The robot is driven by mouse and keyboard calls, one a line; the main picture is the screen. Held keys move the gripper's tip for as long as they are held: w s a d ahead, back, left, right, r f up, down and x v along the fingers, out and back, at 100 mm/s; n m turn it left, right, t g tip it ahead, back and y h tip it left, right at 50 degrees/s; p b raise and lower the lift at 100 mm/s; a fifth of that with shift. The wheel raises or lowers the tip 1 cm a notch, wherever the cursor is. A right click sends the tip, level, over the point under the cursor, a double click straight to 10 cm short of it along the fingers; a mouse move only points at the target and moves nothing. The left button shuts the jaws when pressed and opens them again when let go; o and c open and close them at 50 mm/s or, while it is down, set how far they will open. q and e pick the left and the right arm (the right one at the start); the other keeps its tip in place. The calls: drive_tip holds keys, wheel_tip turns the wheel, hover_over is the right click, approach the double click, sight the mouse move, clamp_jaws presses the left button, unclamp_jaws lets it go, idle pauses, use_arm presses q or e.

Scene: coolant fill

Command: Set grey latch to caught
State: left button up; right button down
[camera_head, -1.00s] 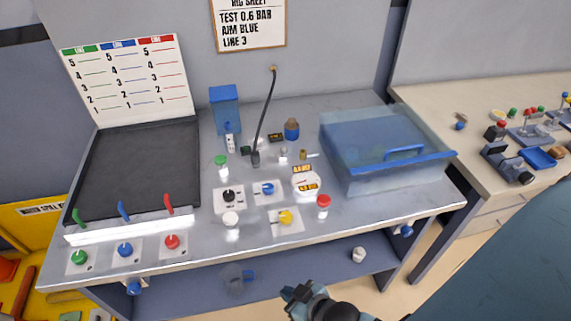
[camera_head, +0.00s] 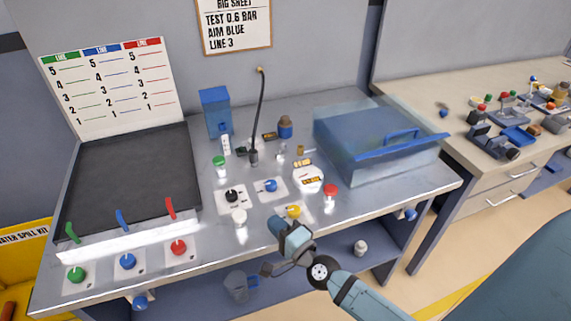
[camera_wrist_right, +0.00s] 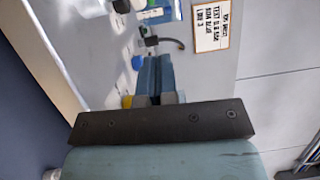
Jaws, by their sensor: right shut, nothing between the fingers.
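I cannot pick out the grey latch with certainty. A small pale grey piece (camera_head: 281,151) stands on the bench beside a brass fitting (camera_head: 300,150), too small to tell its setting. My right gripper (camera_head: 274,223) is shut and empty, near the bench's front edge, just in front of the yellow knob (camera_head: 293,211). In the right wrist view its fingers (camera_wrist_right: 156,70) are together, with a yellow part (camera_wrist_right: 126,102) beside them. My left gripper is not in view.
The metal bench (camera_head: 215,263) carries black, blue and white knobs, a red-capped post (camera_head: 330,191) and a black hose (camera_head: 259,115). A clear-blue lidded box (camera_head: 345,145) stands at right. The dark panel (camera_head: 130,175) with three levers is at left.

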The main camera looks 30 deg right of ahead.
sight(281, 149)
drive_tip(key=w+d+m+h, duration=0.1)
drive_tip(key=w+d+m, duration=0.1)
drive_tip(key=m, duration=0.2)
drive_tip(key=w+d+m+h+b, duration=0.1)
drive_tip(key=w+d+m+h, duration=0.1)
drive_tip(key=m, duration=0.2)
drive_tip(key=w+d+r+m+h+b, duration=0.1)
drive_tip(key=w+d+m, duration=0.1)
drive_tip(key=m, duration=0.1)
drive_tip(key=shift+w+d+r+m+t+h, duration=0.15)
drive_tip(key=shift+d+m+t+h, duration=0.1)
drive_tip(key=shift+m+t+h, duration=0.15)
drive_tip(key=w+d+m+g+h+b, duration=0.1)
drive_tip(key=d+m, duration=0.1)
drive_tip(key=m, duration=0.1)
drive_tip(key=w+d+m+g+h, duration=0.1)
drive_tip(key=w+d+m, duration=0.1)
drive_tip(key=m, duration=0.2)
drive_tip(key=w+d+f+m+h+b, duration=0.1)
drive_tip(key=w+m, duration=0.1)
drive_tip(key=m, duration=0.2)
drive_tip(key=shift+d+g+b, duration=0.35)
drive_tip(key=shift+d+g, duration=0.05)
drive_tip(key=shift+w+d+f+m+g, duration=0.1)
drive_tip(key=shift+w+d+m+g, duration=0.2)
drive_tip(key=shift+m, duration=0.35)
drive_tip(key=shift+w+d+f+m+g, duration=0.15)
drive_tip(key=shift+w+m+g, duration=0.1)
drive_tip(key=shift+m, duration=0.4)
drive_tip(key=shift+r, duration=0.1)
